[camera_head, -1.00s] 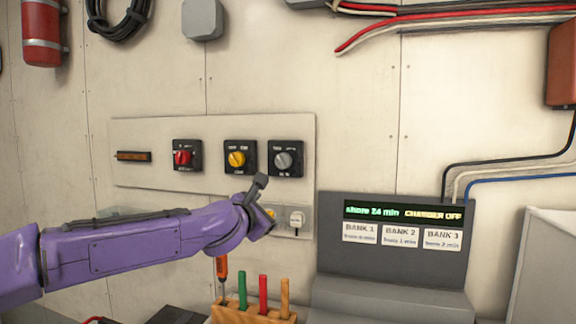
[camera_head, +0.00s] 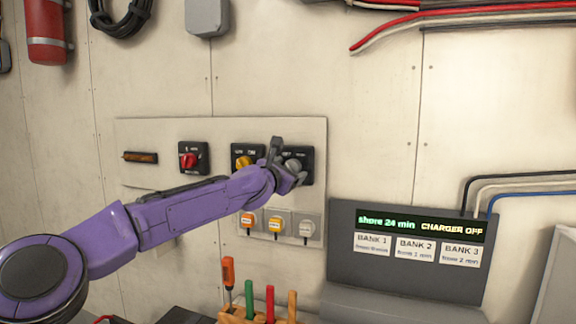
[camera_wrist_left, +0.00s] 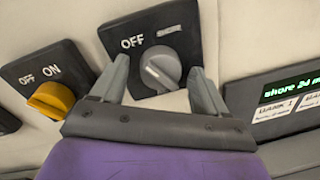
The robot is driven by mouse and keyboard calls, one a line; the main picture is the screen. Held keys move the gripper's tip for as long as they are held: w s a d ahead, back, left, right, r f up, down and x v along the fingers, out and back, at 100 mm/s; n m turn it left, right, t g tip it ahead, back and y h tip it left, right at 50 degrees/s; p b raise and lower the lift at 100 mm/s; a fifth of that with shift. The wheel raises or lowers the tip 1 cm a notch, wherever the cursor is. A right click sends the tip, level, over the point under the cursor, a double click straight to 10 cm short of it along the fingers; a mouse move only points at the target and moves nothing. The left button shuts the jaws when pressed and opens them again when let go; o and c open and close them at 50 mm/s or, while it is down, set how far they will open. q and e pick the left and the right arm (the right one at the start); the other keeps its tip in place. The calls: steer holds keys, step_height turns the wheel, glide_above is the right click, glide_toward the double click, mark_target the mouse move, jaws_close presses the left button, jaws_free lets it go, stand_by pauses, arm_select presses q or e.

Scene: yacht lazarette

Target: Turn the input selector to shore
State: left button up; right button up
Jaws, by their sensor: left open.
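Three rotary selectors sit on a pale wall panel: a red knob (camera_head: 188,160), a yellow knob (camera_head: 243,162) and a grey knob (camera_head: 293,165). In the left wrist view the grey knob (camera_wrist_left: 160,68) stands on a black plate reading OFF; its other label is too blurred to read. The yellow knob (camera_wrist_left: 50,99) has OFF and ON marks. I cannot tell which one is named the input selector. My left gripper (camera_head: 285,160) is open in front of the grey knob, fingers to either side of it; contact is unclear. My right gripper is out of view.
Below the selectors are several small orange, yellow and white sockets (camera_head: 275,225). A display (camera_head: 418,224) reads "shore 24 min CHARGER OFF". A wooden rack (camera_head: 235,315) of upright coloured handles stands below. Cables (camera_head: 520,185) run along the right wall.

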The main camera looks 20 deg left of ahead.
arm_select(q)
steer(key=shift+s, duration=0.1)
steer(key=c, duration=1.1)
steer(key=shift+o, duration=0.2)
